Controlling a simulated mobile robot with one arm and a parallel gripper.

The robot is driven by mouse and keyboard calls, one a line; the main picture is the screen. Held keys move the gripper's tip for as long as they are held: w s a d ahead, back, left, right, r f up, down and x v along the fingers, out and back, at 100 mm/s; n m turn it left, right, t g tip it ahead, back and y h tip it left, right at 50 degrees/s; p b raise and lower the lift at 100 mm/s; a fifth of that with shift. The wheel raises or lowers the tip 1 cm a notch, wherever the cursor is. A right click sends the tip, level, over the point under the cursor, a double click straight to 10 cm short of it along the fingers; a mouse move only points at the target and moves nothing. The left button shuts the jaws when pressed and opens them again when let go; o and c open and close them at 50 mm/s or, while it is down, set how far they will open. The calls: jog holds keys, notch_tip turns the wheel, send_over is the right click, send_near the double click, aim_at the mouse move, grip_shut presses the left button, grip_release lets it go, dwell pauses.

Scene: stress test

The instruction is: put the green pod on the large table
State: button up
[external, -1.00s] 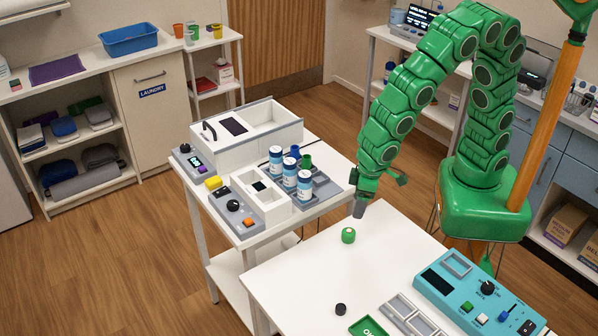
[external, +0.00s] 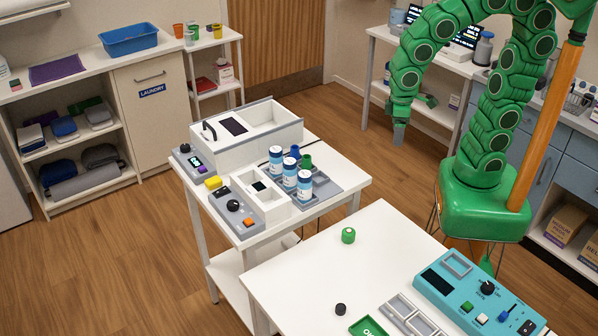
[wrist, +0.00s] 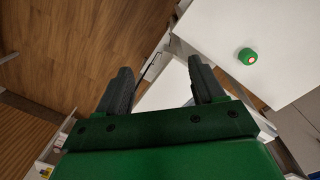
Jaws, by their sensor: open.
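The green pod (external: 348,235) stands on the large white table (external: 300,275), near its far left edge. It is a small green cylinder with a pale spot on top. In the wrist view the pod (wrist: 247,56) sits on the white table top (wrist: 215,25) at the upper right, apart from my gripper. My gripper (external: 399,138) is raised well above and beyond the table's far edge. In the wrist view my gripper's two dark fingers (wrist: 160,85) are spread with nothing between them.
A small black knob (external: 340,309), a green OK panel (external: 369,327), grey trays (external: 408,312) and a teal control box (external: 470,290) are on the large table. A smaller white table (external: 345,184) beside it carries labelled bottles (external: 275,163) and devices. The large table's left part is mostly clear.

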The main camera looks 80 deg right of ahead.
jog(key=s+d+r, duration=0.1)
jog(key=s+d, duration=0.2)
jog(key=s, duration=0.3)
jog(key=s+d+r+g, duration=0.1)
jog(key=s+d+r, duration=0.1)
jog(key=s+d, duration=0.2)
jog(key=shift+s+d+r, duration=0.25)
jog(key=shift+s+d, duration=0.05)
jog(key=shift+s, duration=1.3)
